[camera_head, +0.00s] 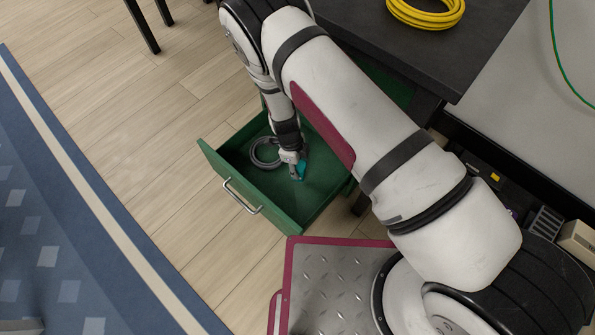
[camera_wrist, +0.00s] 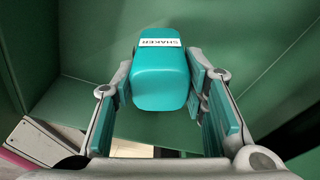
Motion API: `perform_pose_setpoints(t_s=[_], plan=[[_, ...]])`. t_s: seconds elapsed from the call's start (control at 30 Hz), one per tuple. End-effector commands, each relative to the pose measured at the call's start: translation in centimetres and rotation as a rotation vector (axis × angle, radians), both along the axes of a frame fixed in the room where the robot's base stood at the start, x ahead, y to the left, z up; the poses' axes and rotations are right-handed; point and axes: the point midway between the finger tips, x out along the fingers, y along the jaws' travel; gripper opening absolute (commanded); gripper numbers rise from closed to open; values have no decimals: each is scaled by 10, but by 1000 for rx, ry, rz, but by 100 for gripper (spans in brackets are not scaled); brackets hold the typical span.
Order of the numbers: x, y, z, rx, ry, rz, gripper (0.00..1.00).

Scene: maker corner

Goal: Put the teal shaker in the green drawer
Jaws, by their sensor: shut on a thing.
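The teal shaker (camera_wrist: 160,80), a rounded block with a white "SHAKER" label, sits between the two teal-padded fingers of my gripper (camera_head: 297,168) in the wrist view. My gripper is shut on it. The green drawer (camera_head: 232,190) is pulled open, with a silver handle on its front. In the head view my gripper points down inside the drawer, toward the right part of its floor. A small teal patch shows at the fingertips; I cannot tell there how much is shaker and how much is finger pad. Whether the shaker touches the drawer floor is unclear.
A grey coil (camera_head: 264,153) lies in the drawer, left of my gripper. A dark table (camera_head: 480,40) with a yellow coiled hose (camera_head: 425,14) stands above the drawer. A blue rug (camera_head: 80,230) lies at the left. Wooden floor between rug and drawer is clear.

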Motion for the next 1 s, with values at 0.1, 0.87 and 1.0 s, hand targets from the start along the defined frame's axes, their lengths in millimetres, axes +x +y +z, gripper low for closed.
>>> perform_pose_setpoints(t_s=[0.1, 0.87, 1.0], plan=[[0, 0, -11, 1, 0, 0, 9], [1, 0, -40, 1, -1, 1, 59], [0, 0, -40, 1, -1, 1, 59]])
